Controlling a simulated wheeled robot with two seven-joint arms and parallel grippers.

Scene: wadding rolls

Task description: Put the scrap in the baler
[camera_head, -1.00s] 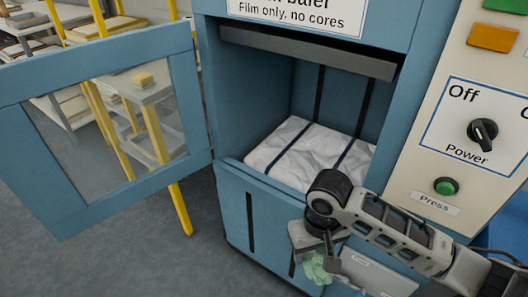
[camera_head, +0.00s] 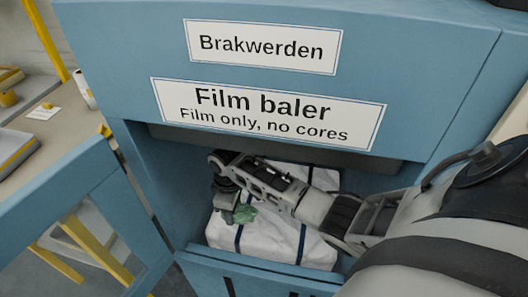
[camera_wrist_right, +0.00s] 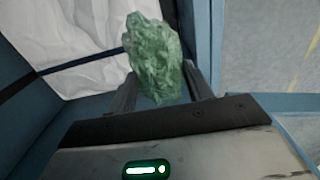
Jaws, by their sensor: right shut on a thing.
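The scrap is a crumpled green wad of film (camera_head: 244,214); it fills the top middle of the right wrist view (camera_wrist_right: 155,58). My right gripper (camera_head: 232,208) is shut on it, with a finger on each side. The arm reaches from the right into the open chamber of the blue baler (camera_head: 130,60). The gripper and scrap appear over a white wrapped bale (camera_head: 285,246) with dark straps inside. I cannot tell whether the scrap touches the bale. My left gripper is not in view.
The baler's blue-framed door (camera_head: 75,200) stands open at the left. Signs on the baler read "Brakwerden" (camera_head: 262,46) and "Film baler, Film only, no cores" (camera_head: 268,113). A table (camera_head: 60,125) with small items stands behind at the left.

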